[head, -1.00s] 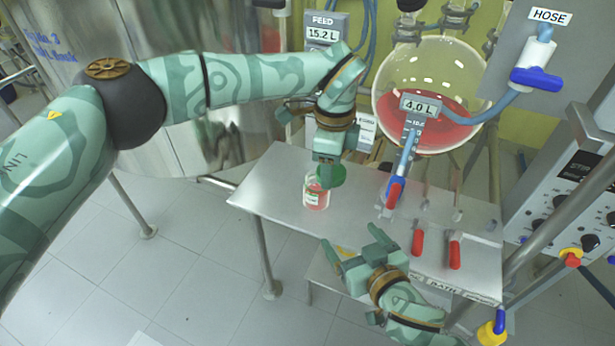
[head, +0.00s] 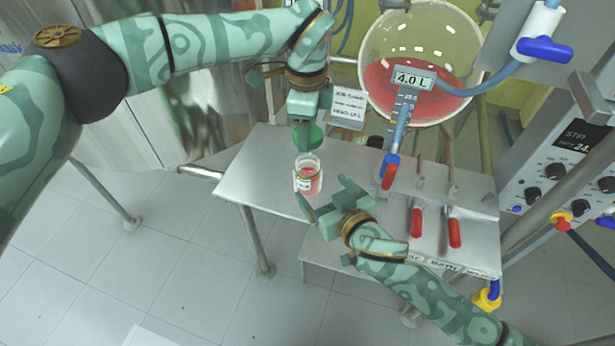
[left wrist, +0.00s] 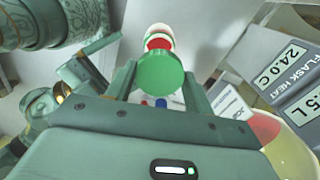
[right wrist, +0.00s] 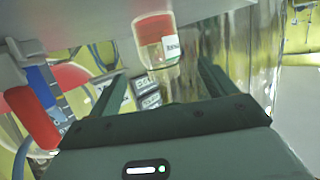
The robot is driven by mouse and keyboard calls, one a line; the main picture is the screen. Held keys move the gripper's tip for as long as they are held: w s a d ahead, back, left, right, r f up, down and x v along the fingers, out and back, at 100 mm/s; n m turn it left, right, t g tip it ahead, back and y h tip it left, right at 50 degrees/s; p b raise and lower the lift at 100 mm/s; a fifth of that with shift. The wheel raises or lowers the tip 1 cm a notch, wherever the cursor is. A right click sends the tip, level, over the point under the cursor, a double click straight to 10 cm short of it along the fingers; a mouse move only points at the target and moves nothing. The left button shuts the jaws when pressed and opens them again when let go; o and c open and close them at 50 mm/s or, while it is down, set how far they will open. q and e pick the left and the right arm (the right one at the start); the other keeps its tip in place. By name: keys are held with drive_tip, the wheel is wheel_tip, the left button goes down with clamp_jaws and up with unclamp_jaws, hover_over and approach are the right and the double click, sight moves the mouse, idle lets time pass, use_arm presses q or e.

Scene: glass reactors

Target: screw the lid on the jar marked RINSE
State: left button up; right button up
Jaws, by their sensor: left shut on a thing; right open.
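The jar (head: 308,177) holds red liquid and stands upright on the steel bench near its left front edge. Its white label is too small to read in the head view; the jar also shows in the right wrist view (right wrist: 157,40). My left gripper (head: 303,128) is shut on the green lid (head: 309,138), which is above and behind the jar, apart from it. In the left wrist view the lid (left wrist: 160,72) sits between the fingertips, partly covering the jar (left wrist: 158,38). My right gripper (head: 325,200) is open and empty, close to the jar on its front right side.
The steel bench (head: 255,170) is bare left of the jar. To the right are red-handled tools (head: 416,222) and a hose end with a red tip (head: 389,172). A round glass flask (head: 420,45) with red liquid hangs behind. A control panel (head: 570,165) stands at right.

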drive_tip(key=x, duration=0.8)
drive_tip(key=shift+w, duration=0.2)
drive_tip(key=c, duration=1.4)
use_arm(q)
hover_over(307, 155)
drive_tip(key=s, duration=0.2)
drive_tip(key=shift+s+f, duration=0.1)
drive_tip(key=shift+f, duration=2.4)
use_arm(e)
drive_tip(key=shift+c, duration=0.2)
use_arm(q)
drive_tip(key=shift+f, duration=0.9)
drive_tip(key=shift+f, duration=0.55)
